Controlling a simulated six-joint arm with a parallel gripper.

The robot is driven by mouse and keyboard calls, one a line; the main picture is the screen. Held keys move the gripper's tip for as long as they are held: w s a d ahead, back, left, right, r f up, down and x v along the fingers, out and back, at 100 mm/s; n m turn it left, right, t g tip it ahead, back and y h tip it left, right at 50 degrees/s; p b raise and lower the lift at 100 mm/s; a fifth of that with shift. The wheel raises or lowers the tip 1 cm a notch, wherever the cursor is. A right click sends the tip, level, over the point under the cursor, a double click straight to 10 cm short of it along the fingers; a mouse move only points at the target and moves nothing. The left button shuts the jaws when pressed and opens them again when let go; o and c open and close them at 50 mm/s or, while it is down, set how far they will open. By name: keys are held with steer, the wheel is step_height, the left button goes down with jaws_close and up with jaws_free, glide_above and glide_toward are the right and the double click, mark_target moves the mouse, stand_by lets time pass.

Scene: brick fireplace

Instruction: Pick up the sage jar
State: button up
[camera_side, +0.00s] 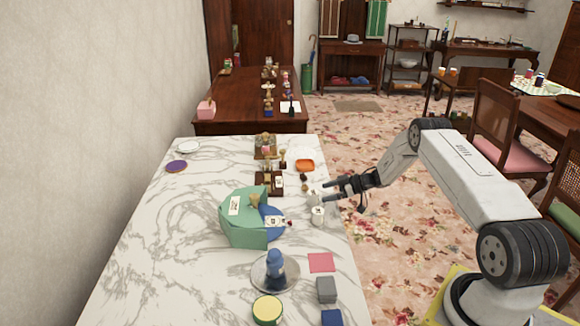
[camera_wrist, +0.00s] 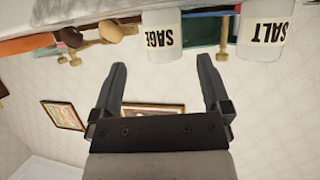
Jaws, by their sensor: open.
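The sage jar (camera_wrist: 163,35) is a small whitish jar with a "SAGE" label, upside down in the wrist view because that picture is inverted. It lies just ahead of my gripper (camera_wrist: 162,62), between the lines of the two spread fingers. My gripper is open and empty, with no finger visibly touching the jar. In the side view my gripper (camera_side: 326,190) reaches in from the right over the marble table's edge. A pale jar (camera_side: 313,197) at its tips seems to be the sage jar; its label is unreadable there.
A similar salt jar (camera_wrist: 265,35) stands beside the sage jar; it seems to be the nearer white jar (camera_side: 317,216) in the side view. A green box-like object (camera_side: 236,222) and a dark wooden stand (camera_side: 269,184) are close by.

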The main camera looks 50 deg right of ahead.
mark_target(314, 196)
steer(key=shift+a+x, duration=0.2)
steer(key=shift+x, duration=2.4)
steer(key=shift+s, duration=0.2)
jaws_close()
